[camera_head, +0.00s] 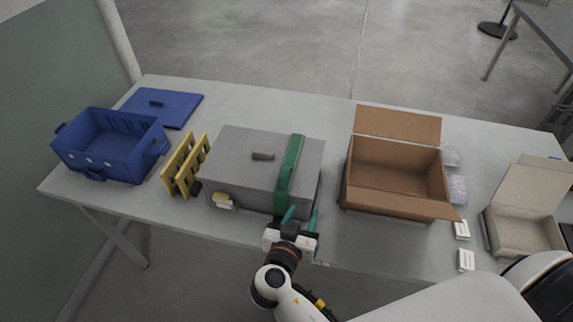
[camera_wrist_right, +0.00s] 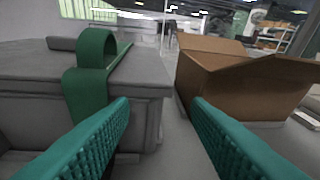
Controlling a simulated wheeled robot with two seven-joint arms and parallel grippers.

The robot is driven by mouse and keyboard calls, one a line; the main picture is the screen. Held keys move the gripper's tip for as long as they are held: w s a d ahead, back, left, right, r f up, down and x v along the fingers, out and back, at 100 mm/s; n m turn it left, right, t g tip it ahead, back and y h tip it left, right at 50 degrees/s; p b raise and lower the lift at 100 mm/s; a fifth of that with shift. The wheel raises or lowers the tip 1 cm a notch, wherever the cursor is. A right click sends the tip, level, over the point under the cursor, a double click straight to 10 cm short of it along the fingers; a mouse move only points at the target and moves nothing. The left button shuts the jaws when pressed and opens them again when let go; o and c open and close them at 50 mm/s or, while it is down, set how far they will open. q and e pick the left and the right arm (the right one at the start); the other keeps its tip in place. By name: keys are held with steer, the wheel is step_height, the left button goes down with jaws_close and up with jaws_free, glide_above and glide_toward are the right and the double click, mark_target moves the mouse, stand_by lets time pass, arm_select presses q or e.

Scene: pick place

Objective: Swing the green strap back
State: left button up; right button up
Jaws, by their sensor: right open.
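The green strap (camera_head: 290,172) lies over the right part of a closed grey box (camera_head: 240,170), running from its back edge across the lid and down the front. In the right wrist view the strap (camera_wrist_right: 92,75) forms a raised loop at the lid's front edge and hangs down the front face. My right gripper (camera_head: 300,215) is in front of the box, close to the strap's lower end. Its teal fingers are apart (camera_wrist_right: 160,125) with nothing between them. The strap is to the left of the gap, partly behind the left finger. My left gripper is not in view.
Yellow slotted racks (camera_head: 185,165) and a blue crate (camera_head: 112,145) with a flat blue lid (camera_head: 180,108) stand left. An open cardboard box (camera_head: 395,180) is close on the right, then a beige open box (camera_head: 525,220). Small white cards lie near the front edge.

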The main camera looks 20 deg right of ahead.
mark_target(287, 165)
steer(key=w+a+r+t, duration=0.4)
steer(key=a, duration=0.1)
steer(key=p+x, duration=0.5)
steer(key=x, duration=0.4)
steer(key=shift+w+d, duration=0.15)
steer(key=shift+d, duration=0.25)
steer(key=shift+w+d+f, duration=0.2)
steer(key=shift+w+d, duration=0.1)
steer(key=shift+w, duration=0.1)
jaws_close()
